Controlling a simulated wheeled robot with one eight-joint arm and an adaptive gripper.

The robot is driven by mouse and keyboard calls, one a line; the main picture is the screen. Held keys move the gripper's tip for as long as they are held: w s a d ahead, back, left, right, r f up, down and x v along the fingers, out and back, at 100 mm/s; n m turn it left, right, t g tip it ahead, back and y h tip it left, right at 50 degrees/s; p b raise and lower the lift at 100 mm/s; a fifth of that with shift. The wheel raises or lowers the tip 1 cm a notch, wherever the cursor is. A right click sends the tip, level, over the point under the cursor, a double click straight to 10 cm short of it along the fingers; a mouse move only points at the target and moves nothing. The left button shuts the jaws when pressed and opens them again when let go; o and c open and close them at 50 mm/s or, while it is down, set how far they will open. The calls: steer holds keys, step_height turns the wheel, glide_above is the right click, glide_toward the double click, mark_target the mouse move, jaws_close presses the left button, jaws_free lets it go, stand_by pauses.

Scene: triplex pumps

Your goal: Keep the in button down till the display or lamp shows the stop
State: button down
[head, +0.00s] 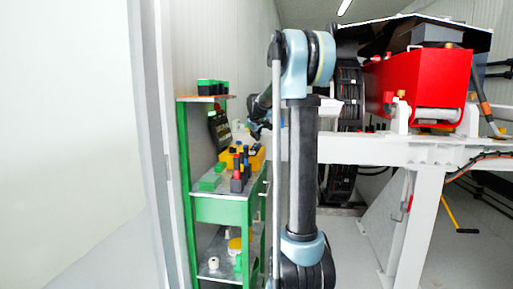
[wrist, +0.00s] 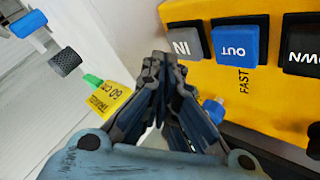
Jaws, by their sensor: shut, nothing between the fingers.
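The grey IN button (wrist: 183,43) sits on a yellow control panel (wrist: 182,10) in the wrist view, with its lettering upside down. My gripper (wrist: 167,62) is shut and empty. Its fingertips are at the lower left edge of the IN button in the picture; I cannot tell whether they touch it or whether it is pressed. In the head view the yellow box (head: 257,161) is on a green cart, and my gripper (head: 256,130) is small and dark just above it. No display reading or lit lamp can be made out.
A blue OUT button (wrist: 235,43) and a black DOWN button (wrist: 303,45) stand right of IN. The green cart (head: 222,208) also carries dark and coloured objects. A white frame (head: 350,149) with a red pump (head: 432,80) stands at the right.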

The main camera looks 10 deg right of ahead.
steer(key=shift+f, duration=0.1)
steer(key=shift+s+f, duration=0.1)
steer(key=shift+f, duration=0.15)
